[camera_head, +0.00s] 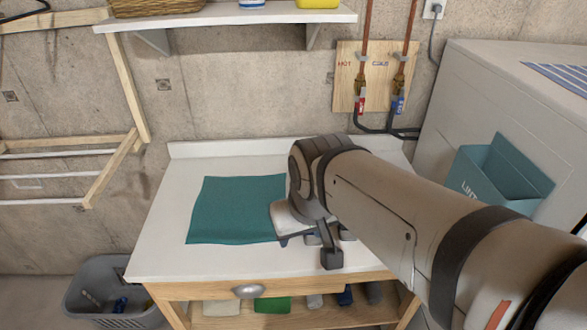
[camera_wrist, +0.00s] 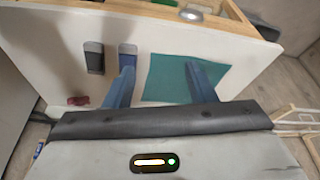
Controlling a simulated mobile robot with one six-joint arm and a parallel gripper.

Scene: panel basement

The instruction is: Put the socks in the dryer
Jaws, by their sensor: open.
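In the wrist view two small flat pieces, which look like socks, lie side by side on a white tabletop (camera_head: 160,240). One is dark and grey (camera_wrist: 94,57); the other is blue and grey (camera_wrist: 127,50). My gripper (camera_wrist: 159,66) is open above the tabletop, its blue fingers apart with nothing held between them. Its left finger appears close to the blue-grey piece; contact cannot be told. In the head view my arm mostly hides this spot. A large pale appliance (camera_head: 480,95) stands at the right; no door shows, so I cannot tell if it is the dryer.
A teal cloth (camera_head: 235,210) lies flat on the tabletop. A small red item (camera_wrist: 78,100) lies near the edge. A grey basket (camera_head: 95,275) stands at the lower left. A teal bin (camera_head: 490,180) is on the appliance's side. A wooden rack (camera_head: 125,160) is at the left.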

